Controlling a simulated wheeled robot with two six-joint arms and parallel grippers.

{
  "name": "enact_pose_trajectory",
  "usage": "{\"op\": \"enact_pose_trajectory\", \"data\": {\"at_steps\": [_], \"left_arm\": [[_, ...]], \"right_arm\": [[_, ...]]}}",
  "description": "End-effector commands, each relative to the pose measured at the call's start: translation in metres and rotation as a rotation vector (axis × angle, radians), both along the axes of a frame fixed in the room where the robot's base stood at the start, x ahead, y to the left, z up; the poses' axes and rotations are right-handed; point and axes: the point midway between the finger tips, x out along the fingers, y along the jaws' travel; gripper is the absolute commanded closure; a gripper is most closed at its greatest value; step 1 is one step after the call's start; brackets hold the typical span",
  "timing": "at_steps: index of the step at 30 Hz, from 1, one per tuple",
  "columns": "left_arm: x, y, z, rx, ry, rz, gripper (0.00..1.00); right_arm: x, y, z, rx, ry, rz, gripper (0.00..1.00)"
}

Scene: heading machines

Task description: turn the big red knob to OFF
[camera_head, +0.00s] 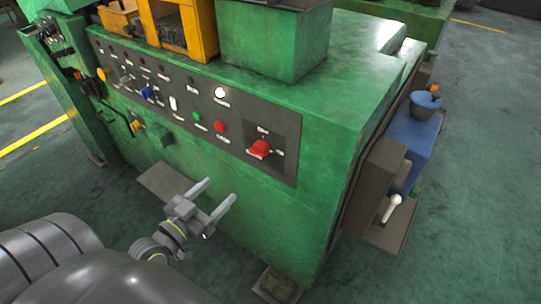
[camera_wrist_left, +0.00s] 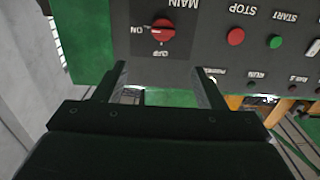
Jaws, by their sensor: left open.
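The big red knob (camera_head: 259,149) sits on the dark control panel (camera_head: 285,125) of the green machine, near the panel's right end. In the left wrist view the knob (camera_wrist_left: 162,30) appears upside down, with MAIN, ON and OFF labels around it. Its grip bar lies roughly sideways, in line with the ON label; its exact pointing end is hard to tell. My left gripper (camera_head: 220,190) is open and empty, in front of the machine and below left of the knob, apart from it. In the wrist view its fingers (camera_wrist_left: 160,70) stand apart. My right gripper is not in view.
Left of the knob are a red STOP button (camera_head: 220,127), a green START button (camera_head: 197,116), a white lamp (camera_head: 220,93) and several switches. A green box (camera_head: 275,40) stands on top. A blue unit (camera_head: 408,135) with a white-knobbed lever (camera_head: 394,200) juts out at right.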

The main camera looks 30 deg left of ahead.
Motion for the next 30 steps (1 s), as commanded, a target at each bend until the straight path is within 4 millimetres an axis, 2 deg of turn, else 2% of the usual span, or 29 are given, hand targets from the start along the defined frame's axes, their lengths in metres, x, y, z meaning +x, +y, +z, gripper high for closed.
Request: {"op": "enact_pose_trajectory", "data": {"at_steps": [5, 10, 21, 30], "left_arm": [[0.014, -0.001, 0.003, -0.001, -0.005, 0.0, 0.36], [0.042, -0.004, 0.004, -0.001, -0.006, 0.0, 0.36], [0.11, -0.009, 0.004, -0.002, -0.005, 0.0, 0.36], [0.157, -0.013, 0.001, -0.001, -0.002, -0.001, 0.36]], "right_arm": [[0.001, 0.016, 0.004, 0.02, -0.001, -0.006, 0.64], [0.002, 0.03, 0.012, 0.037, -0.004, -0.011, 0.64], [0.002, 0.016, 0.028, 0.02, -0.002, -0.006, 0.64], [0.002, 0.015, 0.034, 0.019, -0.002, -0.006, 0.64]]}}
